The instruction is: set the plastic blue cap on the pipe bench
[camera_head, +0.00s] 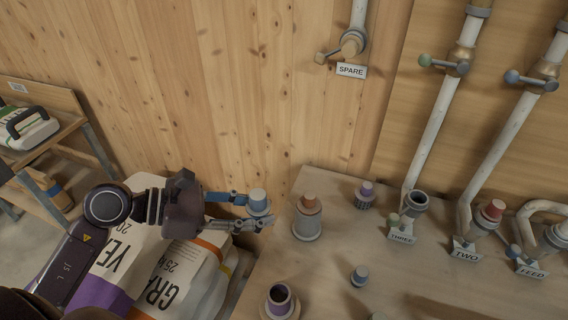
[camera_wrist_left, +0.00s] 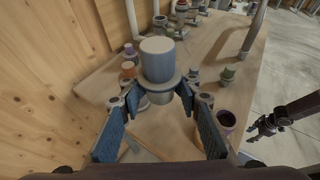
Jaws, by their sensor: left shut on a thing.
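My left gripper (camera_head: 256,212) is shut on a blue cap (camera_head: 258,200) with a pale top and a wide flange. It holds the cap upright beside the left edge of the pipe bench (camera_head: 325,262). In the left wrist view the cap (camera_wrist_left: 158,62) stands between the two blue-padded fingers (camera_wrist_left: 155,95), with the bench behind it. A smaller blue piece (camera_head: 359,275) stands on the bench. My right gripper (camera_wrist_left: 265,127) shows only at the right of the left wrist view, apart from the bench; its opening is unclear.
A grey fitting with an orange top (camera_head: 307,218) stands close right of the held cap. A purple-topped piece (camera_head: 365,194) and an open purple-lined fitting (camera_head: 281,301) are also on the bench. Pipe ends line its back right. Feed sacks (camera_head: 160,268) lie below my left arm.

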